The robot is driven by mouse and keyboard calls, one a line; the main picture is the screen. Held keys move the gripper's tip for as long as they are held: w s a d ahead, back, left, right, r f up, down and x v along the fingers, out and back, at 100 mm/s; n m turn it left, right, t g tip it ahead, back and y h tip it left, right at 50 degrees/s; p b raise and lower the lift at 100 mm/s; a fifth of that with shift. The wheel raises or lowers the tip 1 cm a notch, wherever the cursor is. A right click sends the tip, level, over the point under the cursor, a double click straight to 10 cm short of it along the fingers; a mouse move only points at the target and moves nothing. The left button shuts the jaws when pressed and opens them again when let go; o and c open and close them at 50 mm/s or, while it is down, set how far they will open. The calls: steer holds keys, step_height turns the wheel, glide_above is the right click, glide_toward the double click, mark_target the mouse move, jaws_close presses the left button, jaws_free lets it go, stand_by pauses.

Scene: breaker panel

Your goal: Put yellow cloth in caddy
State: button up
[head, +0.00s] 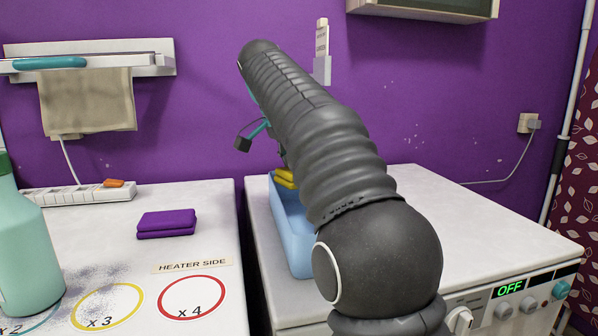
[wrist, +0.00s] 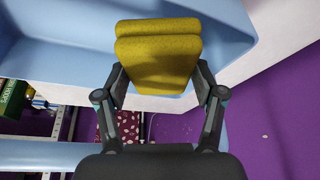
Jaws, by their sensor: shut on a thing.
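The folded yellow cloth (wrist: 157,58) is between the fingers of my gripper (wrist: 160,82) in the wrist view. My gripper is shut on it. The light blue caddy (wrist: 60,35) lies behind the cloth in the wrist view, and the cloth overlaps its opening in the picture. In the head view, the caddy (head: 289,232) stands on the right white counter, partly hidden by my arm. A bit of the yellow cloth (head: 286,178) shows at the caddy's far end. I cannot tell whether the cloth touches the caddy's inside. My fingertips are hidden in the head view.
A folded purple cloth (head: 166,223) and a green bottle (head: 26,245) are on the left counter (head: 120,220). A power strip (head: 78,193) lies at its back. A gap separates the two counters. The right counter (head: 460,220) is clear right of my arm.

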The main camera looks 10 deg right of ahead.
steer(key=shift+a+f, duration=0.1)
steer(key=shift+f, duration=0.3)
steer(key=shift+c, duration=0.5)
steer(key=o, duration=1.5)
steer(key=shift+o, duration=0.2)
steer(key=shift+v, duration=2.3)
steer(key=s+a, duration=0.4)
steer(key=a, duration=0.7)
steer(key=shift+s+r, duration=0.25)
steer(key=shift+s, duration=0.05)
steer(key=shift+a, duration=0.1)
